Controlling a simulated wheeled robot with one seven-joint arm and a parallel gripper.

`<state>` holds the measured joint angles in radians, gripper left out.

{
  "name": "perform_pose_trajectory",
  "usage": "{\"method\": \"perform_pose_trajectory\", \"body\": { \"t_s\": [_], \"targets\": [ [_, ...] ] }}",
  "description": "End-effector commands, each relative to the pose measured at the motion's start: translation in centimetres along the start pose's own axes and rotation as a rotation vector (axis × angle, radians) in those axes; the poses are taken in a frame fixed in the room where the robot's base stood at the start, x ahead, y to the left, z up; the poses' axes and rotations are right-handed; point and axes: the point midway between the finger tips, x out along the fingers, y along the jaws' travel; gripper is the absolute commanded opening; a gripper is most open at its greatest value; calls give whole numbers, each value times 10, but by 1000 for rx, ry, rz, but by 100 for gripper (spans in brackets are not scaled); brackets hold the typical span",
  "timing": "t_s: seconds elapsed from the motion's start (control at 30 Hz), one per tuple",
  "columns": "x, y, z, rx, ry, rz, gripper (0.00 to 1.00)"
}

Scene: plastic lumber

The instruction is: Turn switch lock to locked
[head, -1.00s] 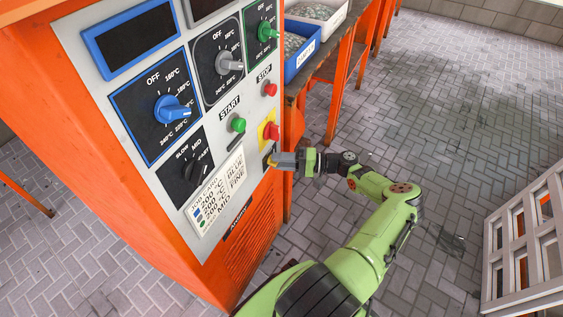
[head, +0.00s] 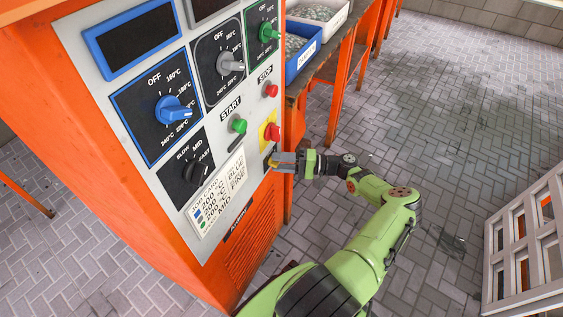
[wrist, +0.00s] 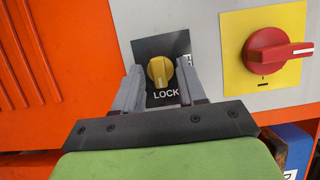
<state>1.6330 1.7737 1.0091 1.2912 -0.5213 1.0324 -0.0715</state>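The switch lock is a small yellow knob (wrist: 160,71) on a dark plate with the word LOCK below it. In the wrist view a second label at the plate's right is mostly hidden by a finger. The knob's grip ridge looks close to upright, with a slight tilt. My gripper (wrist: 160,78) has one grey finger on each side of the knob, with a gap showing on both sides, so it is open around it. In the head view my gripper (head: 279,160) is at the panel's lower right edge and covers most of the switch.
A red rotary switch on a yellow plate (head: 271,132) is just above the lock. The red stop button (head: 271,90), green start button (head: 239,126) and blue dial (head: 173,109) are on the same panel. The floor to the right is clear up to a pale rack (head: 525,245).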

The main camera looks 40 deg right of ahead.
Motion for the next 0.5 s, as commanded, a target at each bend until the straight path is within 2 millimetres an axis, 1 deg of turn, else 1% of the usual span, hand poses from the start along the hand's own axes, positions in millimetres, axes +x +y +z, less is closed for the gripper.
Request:
{"method": "perform_pose_trajectory", "body": {
  "t_s": [0.07, 0.17, 0.27, 0.5],
  "targets": [
    [-1, 0, 0, 0, 1, 0, 40],
    [-12, 0, -1, 0, 4, 0, 40],
    [-35, 0, -1, -1, 8, 0, 40],
    [-104, 1, -1, -1, 8, 0, 40]
  ]
}}
